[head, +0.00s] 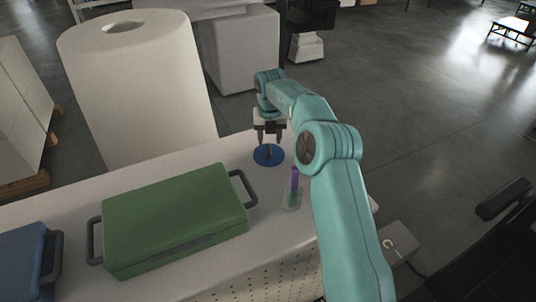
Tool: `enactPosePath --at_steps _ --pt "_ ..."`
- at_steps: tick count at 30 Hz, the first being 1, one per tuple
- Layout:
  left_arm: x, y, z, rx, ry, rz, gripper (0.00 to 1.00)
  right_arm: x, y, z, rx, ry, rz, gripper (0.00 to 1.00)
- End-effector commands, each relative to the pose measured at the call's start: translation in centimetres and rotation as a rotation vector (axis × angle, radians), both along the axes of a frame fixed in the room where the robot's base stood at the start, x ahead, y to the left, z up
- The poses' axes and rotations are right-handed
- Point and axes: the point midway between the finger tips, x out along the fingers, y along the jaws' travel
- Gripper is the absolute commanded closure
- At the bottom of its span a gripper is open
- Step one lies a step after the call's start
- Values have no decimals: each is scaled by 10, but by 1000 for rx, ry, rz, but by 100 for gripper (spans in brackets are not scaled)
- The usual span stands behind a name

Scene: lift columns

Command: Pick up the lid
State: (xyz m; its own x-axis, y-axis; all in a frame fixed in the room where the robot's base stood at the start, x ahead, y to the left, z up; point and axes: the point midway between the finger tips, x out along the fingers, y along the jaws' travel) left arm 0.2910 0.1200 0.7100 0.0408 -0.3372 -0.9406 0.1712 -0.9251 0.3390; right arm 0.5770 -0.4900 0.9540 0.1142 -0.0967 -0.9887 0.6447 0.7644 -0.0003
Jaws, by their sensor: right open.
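A round blue lid (262,158) with a small upright knob in its middle lies flat on the pale table (70,203), near its far edge. My right gripper (270,140) points down over the lid, its two fingers apart on either side of the knob. Whether the fingers touch the knob cannot be told. My left gripper is not in view.
A green case (175,215) with dark handles lies left of the lid. A clear cup (292,197) with a purple item stands right of the case. A blue case (22,262) is at the left edge. A large white roll (140,90) stands behind the table.

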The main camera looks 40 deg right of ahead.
Motion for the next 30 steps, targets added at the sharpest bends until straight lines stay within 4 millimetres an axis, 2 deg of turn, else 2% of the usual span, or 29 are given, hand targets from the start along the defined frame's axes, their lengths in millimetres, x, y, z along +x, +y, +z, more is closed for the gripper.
enactPosePath --at_steps 4,12,20,23,24,25,30 --pt "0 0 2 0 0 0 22 3 -1 -12 1 3 0 52" --pt "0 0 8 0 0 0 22 10 -4 -51 1 3 1 52" --pt "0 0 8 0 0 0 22 11 -5 -55 1 1 1 52" --pt "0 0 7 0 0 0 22 11 -4 -55 1 1 1 81" --pt "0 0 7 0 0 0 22 11 -4 -55 1 1 1 94" --pt "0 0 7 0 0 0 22 11 -4 -55 1 1 1 100" --pt "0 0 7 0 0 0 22 11 -4 -54 1 1 1 100"
